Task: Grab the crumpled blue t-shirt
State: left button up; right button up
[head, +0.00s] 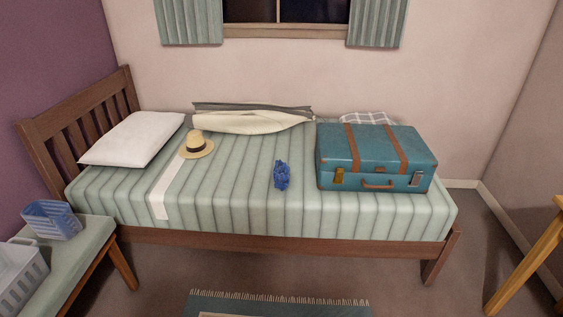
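A small crumpled blue cloth, the t-shirt (281,175), lies on the striped green bed (235,205), near the middle of its front half. It sits a little left of the teal suitcase and apart from it. Its folds are bunched and its full shape cannot be made out. Neither of my grippers shows in the head view.
A closed teal suitcase (360,160) with brown straps stands on the bed's right end. A straw hat (197,145), white pillow (133,138) and cream bag (250,121) lie on the bed. Baskets (52,219) stand on a bench at left. A rug (280,300) lies in front.

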aim_at(280, 171)
jog(key=z, duration=0.35)
jog(key=i+j+z, duration=0.1)
jog(key=z, duration=0.2)
jog(key=i+j+z, duration=0.1)
jog(key=z, duration=0.25)
jog(key=i+j+z, duration=0.2)
jog(key=j+z, duration=0.2)
jog(key=j, duration=0.2)
jog(key=i+j+z, duration=0.25)
jog(key=i+j, duration=0.1)
jog(key=j, duration=0.45)
jog(key=i+j+z, duration=0.1)
jog(key=j, duration=1.05)
jog(key=i+z, duration=0.05)
